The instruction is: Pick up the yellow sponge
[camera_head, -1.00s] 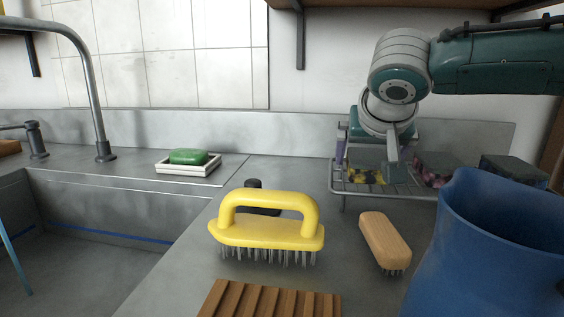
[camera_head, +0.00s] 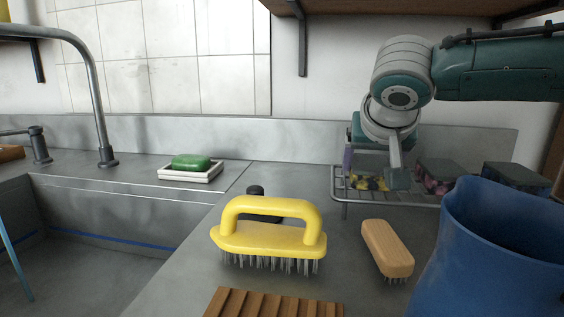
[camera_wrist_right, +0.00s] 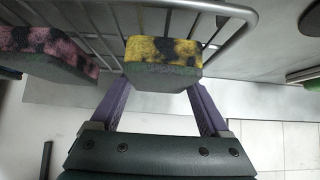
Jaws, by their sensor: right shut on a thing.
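The yellow sponge (camera_head: 371,183), blotched with black and with a dark grey-green side, is at the wire rack in the head view, partly hidden behind my right gripper (camera_head: 372,172). In the right wrist view the sponge (camera_wrist_right: 163,62) sits between the two purple fingers of my right gripper (camera_wrist_right: 160,92), which is shut on it. The wire rack (camera_head: 345,197) is close around the sponge; I cannot tell whether they touch. My left gripper is not in view.
A blue jug (camera_head: 500,250) is at the front right. A wooden brush (camera_head: 387,247) and a yellow-handled wire brush (camera_head: 268,238) lie on the counter. A green soap (camera_head: 191,161) sits left, beside the sink.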

